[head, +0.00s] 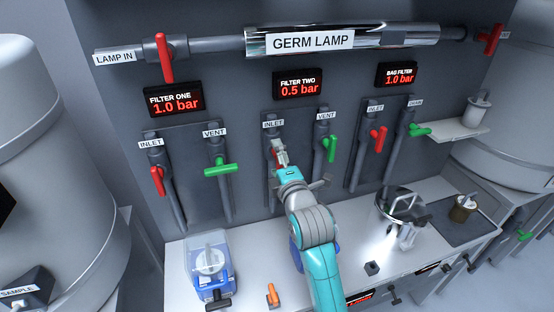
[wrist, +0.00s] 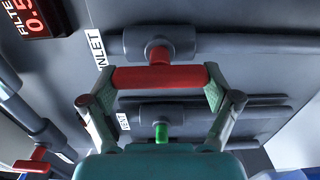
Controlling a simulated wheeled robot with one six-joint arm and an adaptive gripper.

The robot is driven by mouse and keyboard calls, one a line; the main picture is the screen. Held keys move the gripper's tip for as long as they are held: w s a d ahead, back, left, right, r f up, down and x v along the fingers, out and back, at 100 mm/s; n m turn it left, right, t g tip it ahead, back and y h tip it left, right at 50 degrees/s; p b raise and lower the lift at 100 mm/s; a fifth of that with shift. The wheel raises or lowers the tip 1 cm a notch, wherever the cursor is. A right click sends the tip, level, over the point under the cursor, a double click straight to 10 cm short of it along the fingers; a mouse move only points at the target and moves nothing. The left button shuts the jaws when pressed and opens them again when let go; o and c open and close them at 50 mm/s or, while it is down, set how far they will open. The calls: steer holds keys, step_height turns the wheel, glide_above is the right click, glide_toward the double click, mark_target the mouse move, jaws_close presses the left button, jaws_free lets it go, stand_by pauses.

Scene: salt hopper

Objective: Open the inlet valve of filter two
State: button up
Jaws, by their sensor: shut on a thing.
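The filter two inlet valve has a red handle (wrist: 158,77), which also shows in part in the head view (head: 276,143). My gripper (head: 280,155) is shut on this handle, with one finger at each end of it in the wrist view (wrist: 160,90). There the handle looks roughly parallel to its grey pipe (wrist: 240,43). The INLET label (wrist: 97,50) is beside the valve. The filter two display (head: 298,85) reads 0.5 bar. The filter two vent handle (head: 331,149) is green and lies along its pipe. My gripper hides part of the inlet handle in the head view.
Filter one's red inlet (head: 157,181) and green vent handle (head: 218,169) are to the left. The bag filter's red inlet handle (head: 378,139) is to the right. The germ lamp (head: 345,40) runs above. A blue-based container (head: 210,268) and a steel pot (head: 400,205) stand on the bench below.

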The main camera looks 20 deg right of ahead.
steer(key=shift+f, duration=0.1)
steer(key=o, duration=0.9)
steer(key=s, duration=1.2)
